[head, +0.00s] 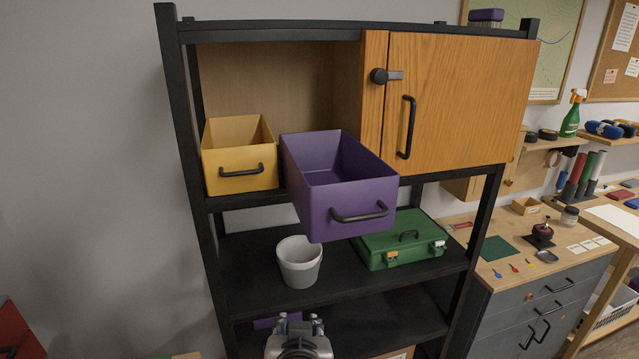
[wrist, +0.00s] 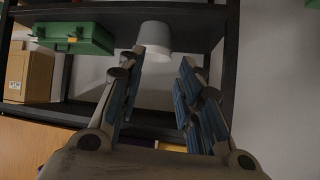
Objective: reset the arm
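My gripper (head: 300,323) is at the bottom centre of the head view, in front of the lower part of the black shelf unit. In the wrist view my gripper (wrist: 163,65) shows two blue-padded fingers apart, with nothing held between them. The wrist picture looks upside down. A white-grey bucket (head: 299,264) stands on the middle shelf above my gripper in the head view. It also shows beyond the fingertips in the wrist view (wrist: 156,37). Part of my arm is cut off by the lower frame edge.
A purple drawer bin (head: 345,214) juts out from the upper shelf beside a yellow bin (head: 238,160). A wooden cabinet door (head: 455,100) is at the upper right. A green case (head: 400,240) sits right of the bucket. A workbench (head: 500,225) stands at right.

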